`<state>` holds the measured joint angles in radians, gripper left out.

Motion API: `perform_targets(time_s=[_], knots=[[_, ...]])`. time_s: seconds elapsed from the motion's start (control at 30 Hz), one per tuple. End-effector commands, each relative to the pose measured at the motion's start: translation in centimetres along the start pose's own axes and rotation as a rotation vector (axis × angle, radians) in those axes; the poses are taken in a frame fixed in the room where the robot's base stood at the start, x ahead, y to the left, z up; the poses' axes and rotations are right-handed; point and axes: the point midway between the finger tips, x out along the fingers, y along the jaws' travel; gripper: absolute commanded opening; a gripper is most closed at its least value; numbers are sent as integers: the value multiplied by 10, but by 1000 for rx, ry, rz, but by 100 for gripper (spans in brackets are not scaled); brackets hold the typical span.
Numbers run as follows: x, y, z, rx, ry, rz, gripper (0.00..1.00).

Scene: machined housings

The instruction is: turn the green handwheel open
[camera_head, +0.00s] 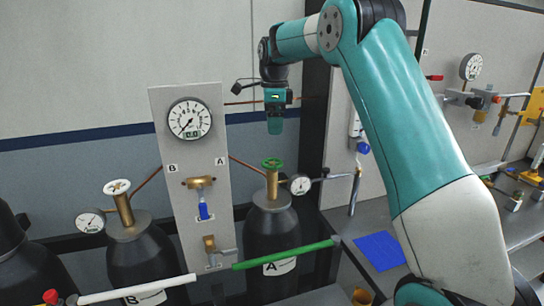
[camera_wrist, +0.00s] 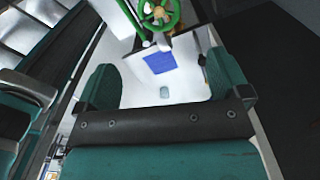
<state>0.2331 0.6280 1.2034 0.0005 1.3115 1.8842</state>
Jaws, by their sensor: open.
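The green handwheel (camera_head: 272,163) sits on top of the brass valve of the dark cylinder labelled A (camera_head: 272,235). My gripper (camera_head: 275,122) hangs above the handwheel, pointing down, with a clear gap between them. In the wrist view the green handwheel (camera_wrist: 158,14) shows at the top edge, partly cut off, beyond the fingers. The two teal fingers (camera_wrist: 165,88) stand wide apart with nothing between them.
A panel with a large gauge (camera_head: 190,119) and brass valves stands left of the handwheel. A small gauge (camera_head: 300,184) is close at its right. Cylinder B has a white handwheel (camera_head: 117,187). A green bar (camera_head: 285,255) crosses cylinder A. A blue mat (camera_head: 379,250) lies on the right bench.

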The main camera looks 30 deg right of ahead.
Motion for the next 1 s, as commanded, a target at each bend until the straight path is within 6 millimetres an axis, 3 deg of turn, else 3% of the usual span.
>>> perform_targets(time_s=[0.3, 0.5, 0.7, 0.93, 0.97, 1.0], knots=[[69, 1, 1, -3, 1, 4, 94], [100, 1, 2, -4, 1, 2, 94], [112, 1, 3, -5, 0, -1, 94], [113, 1, 3, -5, 0, -2, 94], [113, 1, 3, -5, 0, -2, 92], [113, 1, 3, -5, 0, -2, 83]])
